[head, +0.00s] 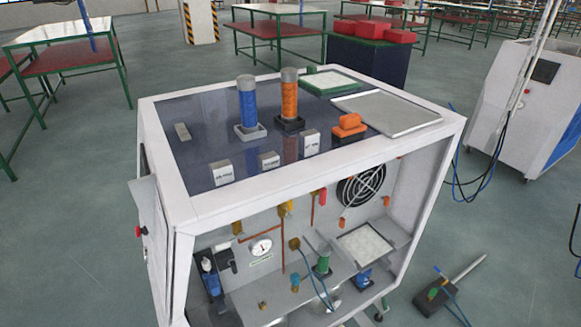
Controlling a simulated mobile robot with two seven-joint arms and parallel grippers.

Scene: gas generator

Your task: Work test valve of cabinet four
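A white-framed cabinet (295,190) with a dark top panel and an open front stands in the middle of the head view. I cannot read a number on it. Inside are copper pipes, a round pressure gauge (261,247), yellow brass fittings (286,209) and a small red handle (322,197) near the top. A brass fitting (295,243) sits at a pipe's lower end. I cannot tell which of these is the test valve. Neither of my grippers is in view.
On the cabinet top stand a blue cylinder (247,103), an orange cylinder (289,98), an orange block (349,125), small labelled blocks and two trays.

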